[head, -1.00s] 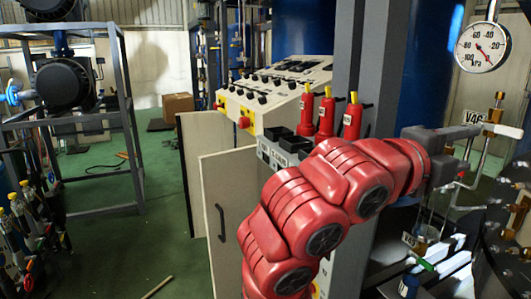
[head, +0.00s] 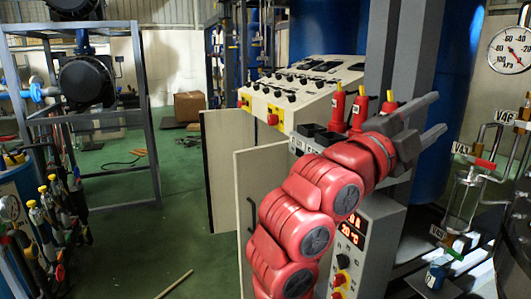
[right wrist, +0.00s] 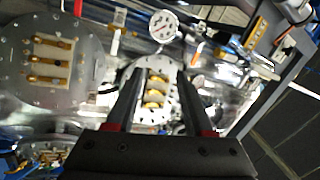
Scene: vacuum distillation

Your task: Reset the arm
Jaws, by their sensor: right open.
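My red right arm (head: 310,210) rises from the bottom of the head view and bends to the right. Its dark right gripper (head: 441,112) is open and empty, with its two fingers pointing right and slightly up, in front of the blue column (head: 436,170). In the right wrist view the two fingers (right wrist: 160,74) stand apart with nothing held between them. A round metal flange with brass fittings (right wrist: 157,95) shows beyond the gap. My left gripper is not in view.
A control panel (head: 300,90) with knobs and red-yellow handles stands behind the arm. A pressure gauge (head: 511,48) hangs upper right. The green floor (head: 150,235) at left is mostly open.

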